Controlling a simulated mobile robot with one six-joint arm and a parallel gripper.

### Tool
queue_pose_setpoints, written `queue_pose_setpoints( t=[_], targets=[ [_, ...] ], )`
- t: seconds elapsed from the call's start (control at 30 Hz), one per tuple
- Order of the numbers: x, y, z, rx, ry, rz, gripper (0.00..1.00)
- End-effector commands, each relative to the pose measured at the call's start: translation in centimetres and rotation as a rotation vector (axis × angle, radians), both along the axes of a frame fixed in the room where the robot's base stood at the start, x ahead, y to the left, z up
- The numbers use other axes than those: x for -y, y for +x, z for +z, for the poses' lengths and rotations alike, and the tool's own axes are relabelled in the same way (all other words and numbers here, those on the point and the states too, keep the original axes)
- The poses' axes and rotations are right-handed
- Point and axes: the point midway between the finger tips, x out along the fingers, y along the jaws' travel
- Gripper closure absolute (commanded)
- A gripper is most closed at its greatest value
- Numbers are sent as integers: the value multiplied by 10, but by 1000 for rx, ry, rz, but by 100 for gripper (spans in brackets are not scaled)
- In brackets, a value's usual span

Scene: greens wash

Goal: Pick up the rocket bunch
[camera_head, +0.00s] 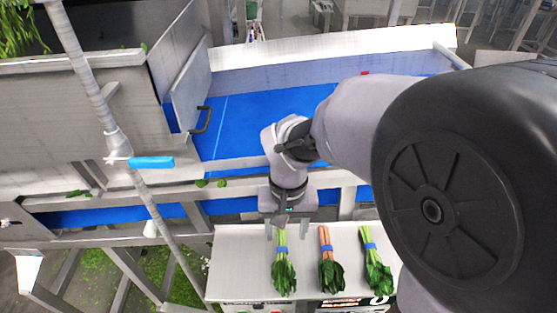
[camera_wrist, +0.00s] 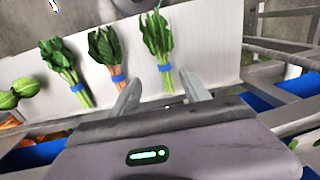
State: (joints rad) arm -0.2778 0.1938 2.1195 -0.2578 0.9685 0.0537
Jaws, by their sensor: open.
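Three leafy bunches with blue bands lie side by side on a pale shelf (camera_head: 235,265). The left bunch (camera_head: 284,275) has green stems and narrow leaves; it is the right one in the wrist view (camera_wrist: 156,35). The middle bunch (camera_head: 331,272) has orange-pink stems, and the right bunch (camera_head: 376,270) has green stems and broader leaves. No label shows which is the rocket. My gripper (camera_head: 286,232) is open and empty at the stem end of the left bunch. In the wrist view its fingers (camera_wrist: 160,82) point at that bunch's stems, apparently without gripping.
A blue conveyor belt (camera_head: 245,120) with metal walls runs behind the shelf. A metal rail (camera_head: 340,180) lies between them. A slanted pole (camera_head: 92,85) stands at left. Round green vegetables (camera_wrist: 25,88) show at the left edge of the wrist view.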

Motion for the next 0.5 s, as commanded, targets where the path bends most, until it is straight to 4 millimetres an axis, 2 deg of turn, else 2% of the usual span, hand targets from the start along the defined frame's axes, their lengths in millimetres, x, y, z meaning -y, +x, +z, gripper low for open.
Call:
queue_pose_setpoints(
  t=[0.03, 0.1, 0.27, 0.5],
  targets=[
    [0, -1, -18, -4, -2, 0, 45],
    [0, -1, -34, -3, 0, -1, 45],
    [0, -1, -53, 0, 0, -1, 45],
    [-8, -2, -97, -1, 0, 0, 45]
  ],
)
